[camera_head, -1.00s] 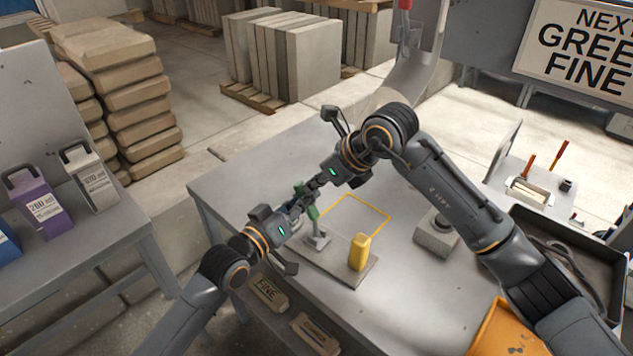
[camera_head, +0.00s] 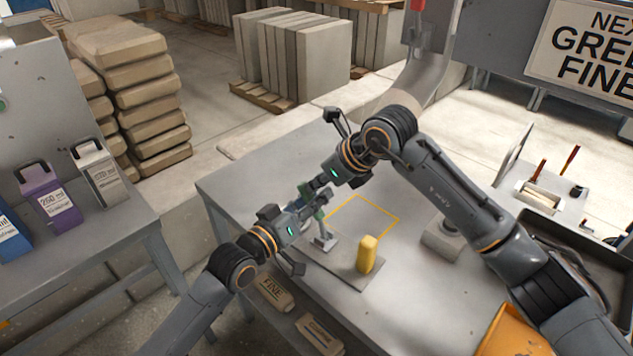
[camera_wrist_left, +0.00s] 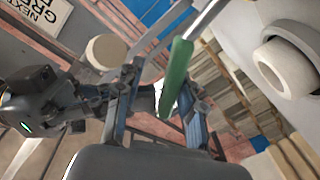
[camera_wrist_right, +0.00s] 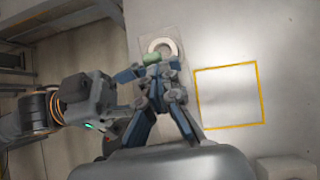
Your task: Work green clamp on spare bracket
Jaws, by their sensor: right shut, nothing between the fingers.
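The green clamp handle (camera_head: 319,214) stands over a grey metal bracket (camera_head: 323,241) on a flat plate (camera_head: 340,266). My left gripper (camera_head: 306,212) is beside the handle. In the left wrist view my left gripper (camera_wrist_left: 158,92) has its fingers apart, with the green handle (camera_wrist_left: 177,76) between them, nearer the right finger. My right gripper (camera_head: 323,193) is just above and beyond the handle. In the right wrist view the right gripper (camera_wrist_right: 157,90) is shut and empty, close to the green part (camera_wrist_right: 152,58).
A yellow outlined square (camera_head: 364,219) on the bench (camera_head: 410,285) is bare. A grey block (camera_head: 443,240) sits to its right, partly behind my right arm. A dark tray (camera_head: 552,228) stands further right. Purple (camera_head: 50,199) and grey (camera_head: 99,172) containers stand on the left table.

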